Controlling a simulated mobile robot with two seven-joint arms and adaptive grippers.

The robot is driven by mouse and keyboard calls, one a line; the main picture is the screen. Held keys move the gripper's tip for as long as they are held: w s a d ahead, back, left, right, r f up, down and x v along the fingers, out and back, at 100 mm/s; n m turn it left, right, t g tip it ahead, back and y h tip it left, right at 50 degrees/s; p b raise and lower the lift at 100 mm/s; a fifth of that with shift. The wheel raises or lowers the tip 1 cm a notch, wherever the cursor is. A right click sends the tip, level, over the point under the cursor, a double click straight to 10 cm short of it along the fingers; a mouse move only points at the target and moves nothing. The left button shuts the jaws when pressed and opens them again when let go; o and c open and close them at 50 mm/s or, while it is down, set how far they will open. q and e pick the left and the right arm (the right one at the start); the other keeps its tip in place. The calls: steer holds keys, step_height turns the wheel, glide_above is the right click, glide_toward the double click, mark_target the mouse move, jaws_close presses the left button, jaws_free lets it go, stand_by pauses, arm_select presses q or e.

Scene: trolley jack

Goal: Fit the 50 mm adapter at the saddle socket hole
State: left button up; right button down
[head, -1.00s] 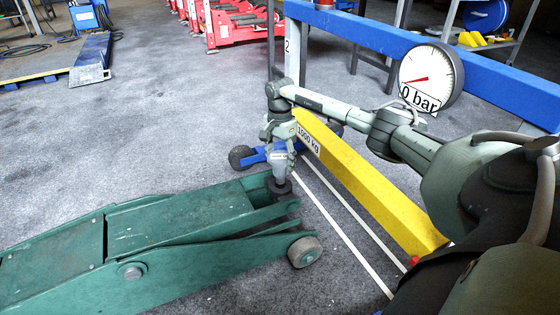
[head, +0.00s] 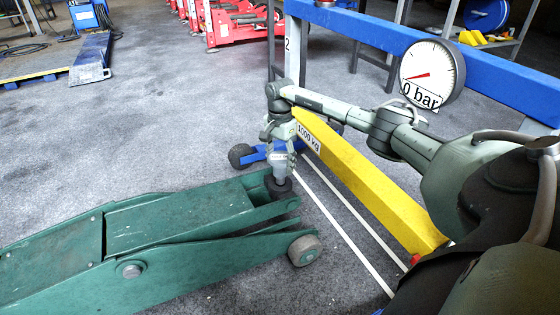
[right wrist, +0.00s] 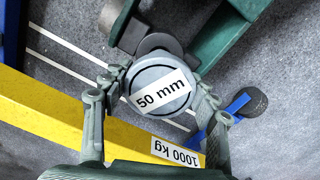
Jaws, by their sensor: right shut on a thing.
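The 50 mm adapter (right wrist: 160,90) is a grey round piece with a white "50 mm" label. My right gripper (right wrist: 158,97) is shut on it, a finger on each side. In the head view the right gripper (head: 279,158) points down with the adapter (head: 281,168) below its fingers. Directly under it is the dark round saddle (head: 279,187) at the end of the green trolley jack (head: 180,218). The adapter and gripper hide the socket hole, and I cannot tell whether the adapter touches the saddle. My left gripper is out of view.
A yellow beam (head: 370,185) marked 1000 kg runs close to the right of the gripper. A blue frame (head: 400,50) carries a gauge (head: 431,76) reading 0 bar. A small blue wheeled foot (head: 250,155) stands behind the saddle. Floor left of the jack is clear.

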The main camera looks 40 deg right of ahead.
mark_target(280, 173)
steer(key=shift+f+b, duration=0.3)
steer(key=shift+f+b, duration=0.85)
steer(key=shift+f, duration=0.7)
steer(key=shift+f+b, duration=0.45)
steer(key=shift+f, duration=0.4)
steer(key=shift+r, duration=0.35)
steer(key=c, duration=0.7)
jaws_free()
steer(key=shift+c, duration=0.2)
steer(key=o, duration=0.3)
steer(key=shift+o, duration=0.2)
steer(key=shift+f, duration=0.15)
step_height(280, 173, up, 8)
steer(key=shift+r, duration=0.1)
